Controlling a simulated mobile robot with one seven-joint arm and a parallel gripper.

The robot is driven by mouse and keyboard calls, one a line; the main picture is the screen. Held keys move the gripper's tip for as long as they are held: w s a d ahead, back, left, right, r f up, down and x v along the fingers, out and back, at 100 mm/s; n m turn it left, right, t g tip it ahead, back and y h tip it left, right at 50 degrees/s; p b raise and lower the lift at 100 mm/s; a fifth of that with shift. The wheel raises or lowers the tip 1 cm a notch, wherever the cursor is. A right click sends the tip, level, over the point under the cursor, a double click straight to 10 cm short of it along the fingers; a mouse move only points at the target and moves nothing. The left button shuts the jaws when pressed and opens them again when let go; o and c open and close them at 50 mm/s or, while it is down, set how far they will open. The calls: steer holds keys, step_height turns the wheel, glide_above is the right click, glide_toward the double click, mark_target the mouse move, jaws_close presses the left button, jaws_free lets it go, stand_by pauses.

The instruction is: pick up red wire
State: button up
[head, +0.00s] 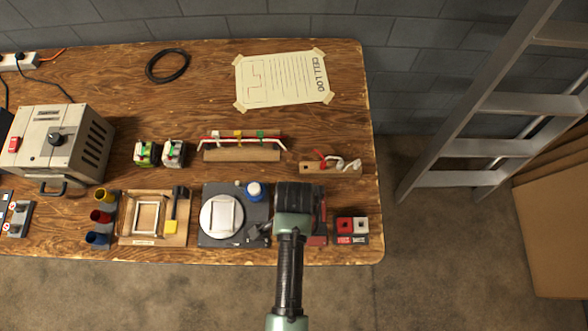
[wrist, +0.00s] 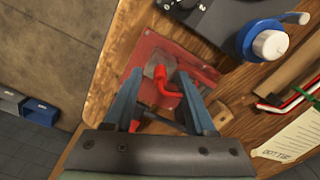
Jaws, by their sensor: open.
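Red and white blocks (head: 351,226) are at the right, near the table's front edge.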

jaws_close()
steer(key=shift+r, duration=0.1)
stand_by(0.4)
